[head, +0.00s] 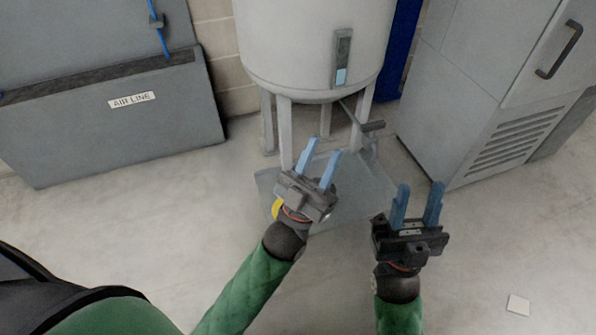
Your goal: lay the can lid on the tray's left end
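I cannot make out a can lid or a clearly recognisable tray in the head view. My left gripper (324,146) is open, with its two blue fingers apart and nothing between them. It is in front of the tank's legs. My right gripper (420,185) is also open and empty, lower and to the right, in front of the grey cabinet. A small yellow thing (277,208) shows partly behind my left wrist; most of it is hidden and I cannot tell what it is.
A pale tank (300,45) on legs stands ahead, above a flat grey plate (352,190) on the floor. A grey cabinet (480,110) stands right, an "AIR LINE" box (110,125) left. A small white square (518,304) lies lower right. Floor at left is clear.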

